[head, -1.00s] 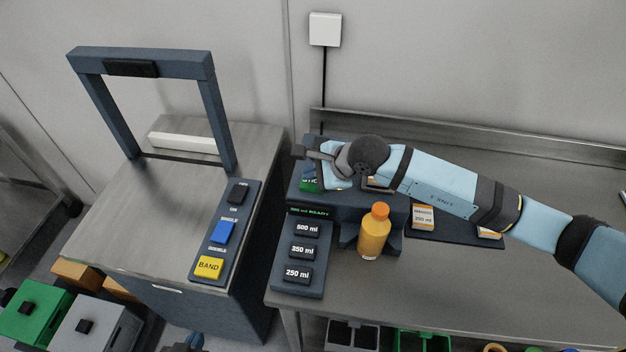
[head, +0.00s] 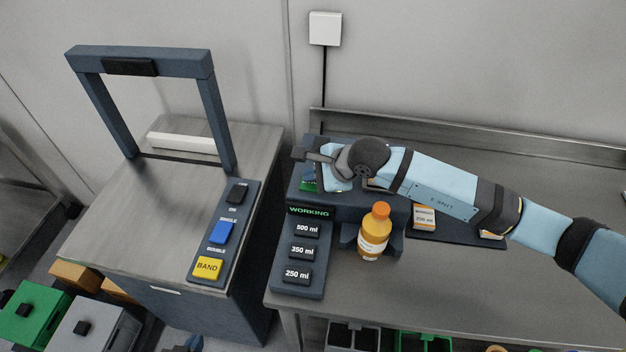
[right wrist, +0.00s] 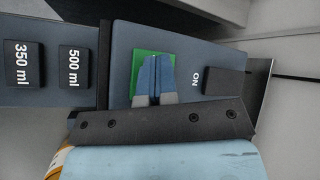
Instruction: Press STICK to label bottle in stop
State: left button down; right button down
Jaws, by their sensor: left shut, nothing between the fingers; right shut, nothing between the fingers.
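The orange bottle (head: 373,243) with an orange cap stands upright in the stop (head: 397,243) of the dark blue machine and carries a pale label on its front. The green STICK button (head: 309,185) is mostly covered by my right arm in the head view; it also shows in the right wrist view (right wrist: 140,66). My right gripper (right wrist: 157,62) is shut and empty, its blue fingertips over the green button, apparently touching it. The display (head: 310,212) reads WORKING. My left gripper (head: 193,344) is shut, only partly visible at the bottom edge.
The buttons 500 ml (head: 307,230), 350 ml (head: 303,252) and 250 ml (head: 298,275) are beside the bottle. An ON button (right wrist: 227,82) is close to my right fingers. A banding machine (head: 130,210) with an arch stands left. Label cards (head: 424,217) lie right.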

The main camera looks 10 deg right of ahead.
aim_at(313, 184)
jog(key=shift+r, duration=0.85)
jog(key=shift+p, duration=0.3)
jog(key=shift+r+p, duration=0.95)
jog(key=shift+r, duration=1.6)
jog(key=shift+f, duration=0.15)
